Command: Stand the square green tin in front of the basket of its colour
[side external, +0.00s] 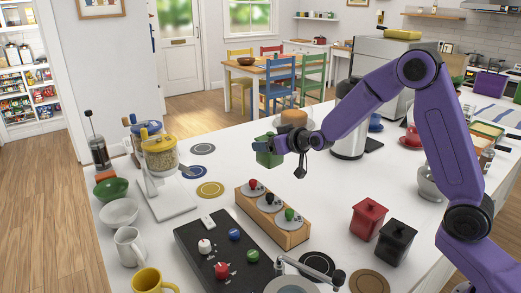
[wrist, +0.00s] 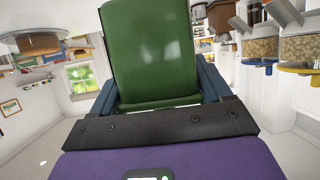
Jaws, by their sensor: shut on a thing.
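In the wrist view the tin (wrist: 153,50) fills the space between the two dark blue fingers and looks slightly tilted there. I cannot make out a clear green basket; a partly cut-off green object (side external: 517,93) shows at the far right edge, beside a purple box (side external: 490,85).
A wooden block with several knobbed discs (side external: 272,215) stands below the tin. A red tin (side external: 368,220) and a black tin (side external: 395,243) stand right of it.

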